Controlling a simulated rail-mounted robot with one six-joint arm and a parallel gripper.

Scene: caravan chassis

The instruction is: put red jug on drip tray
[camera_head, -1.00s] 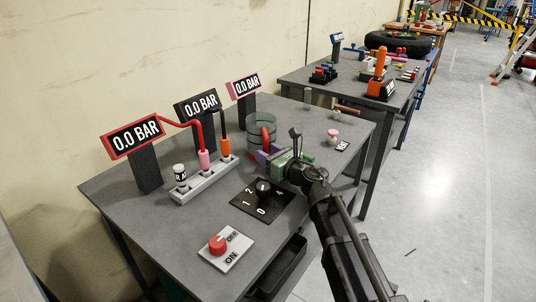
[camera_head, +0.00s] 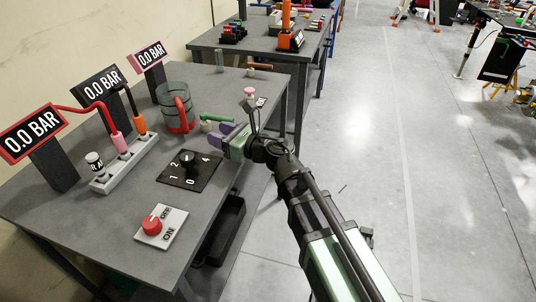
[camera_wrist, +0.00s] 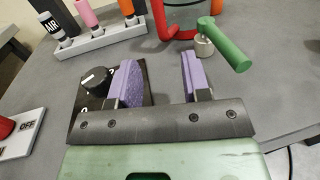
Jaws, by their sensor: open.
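The red jug (camera_head: 172,108), a clear grey-tinted vessel with a red handle and red base, stands upright on the grey workbench. Its lower part shows at the top of the wrist view (camera_wrist: 183,16). My gripper (camera_head: 221,134) is open and empty, its purple pads apart, in front of the jug and to its right in the head view. The wrist view shows bare bench between the pads (camera_wrist: 160,78). A black open tray (camera_head: 224,228) sits low under the bench's front edge; I cannot tell whether it is the drip tray.
A green-handled valve (camera_wrist: 229,45) stands close beyond the right pad. A black dial plate (camera_head: 190,171) and a red-knob switch (camera_head: 151,225) lie nearer. A grey rack (camera_head: 125,164) with coloured plugs and hoses stands left. A pink knob (camera_head: 250,92) is beyond.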

